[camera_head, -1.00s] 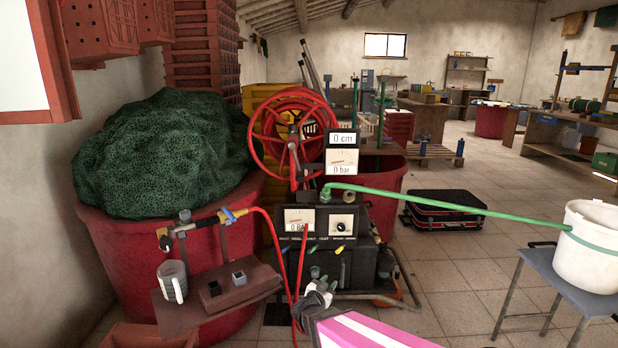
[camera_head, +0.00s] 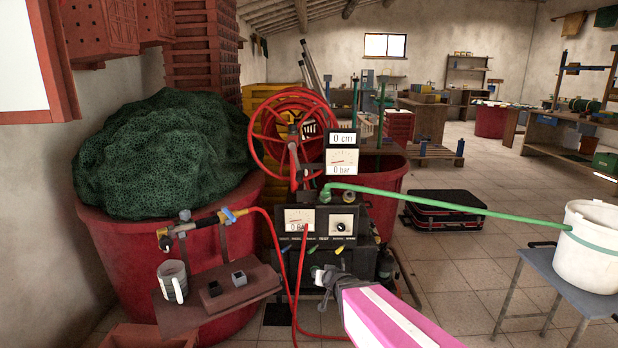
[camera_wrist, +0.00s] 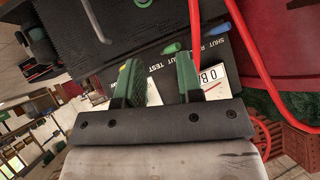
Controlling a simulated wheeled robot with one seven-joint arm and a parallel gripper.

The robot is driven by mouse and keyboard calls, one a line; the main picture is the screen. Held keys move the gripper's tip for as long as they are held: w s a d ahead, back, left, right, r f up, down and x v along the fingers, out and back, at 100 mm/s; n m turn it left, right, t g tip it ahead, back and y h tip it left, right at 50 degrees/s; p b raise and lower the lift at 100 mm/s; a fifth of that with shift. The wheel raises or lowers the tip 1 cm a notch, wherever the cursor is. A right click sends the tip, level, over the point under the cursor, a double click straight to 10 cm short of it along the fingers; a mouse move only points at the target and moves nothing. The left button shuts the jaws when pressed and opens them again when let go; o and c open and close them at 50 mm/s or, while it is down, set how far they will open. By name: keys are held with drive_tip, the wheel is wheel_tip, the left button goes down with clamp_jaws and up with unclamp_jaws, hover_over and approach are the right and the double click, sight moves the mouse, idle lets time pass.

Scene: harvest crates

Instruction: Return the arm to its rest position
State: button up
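My gripper (camera_head: 318,274) is low in the middle of the head view, in front of the dark control unit (camera_head: 352,262). My pink and white arm reaches to it from the bottom edge. In the wrist view my gripper (camera_wrist: 158,72) has its two green fingers apart. Nothing is seen between them except the dark panel behind. That panel has a 0 bar gauge (camera_wrist: 216,76), a blue lever (camera_wrist: 177,47) and a green lever (camera_wrist: 206,28). The exact distance between fingertips and panel is hard to tell.
A red hose (camera_head: 272,240) hangs left of my gripper and runs along the floor. A green hose (camera_head: 440,201) leads to a white bucket (camera_head: 592,262) on a small table at the right. A red tub (camera_head: 110,250) with a shelf stands left. Floor at right is mostly clear.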

drive_tip(key=s+d+r+g+h, duration=0.1)
drive_tip(key=s+d+g+h, duration=0.2)
drive_tip(key=s+d+g, duration=0.7)
drive_tip(key=s+d, duration=0.3)
drive_tip(key=s, duration=0.1)
drive_tip(key=shift+s+d+r+g, duration=0.25)
drive_tip(key=shift+s+g, duration=0.05)
drive_tip(key=shift+s, duration=0.1)
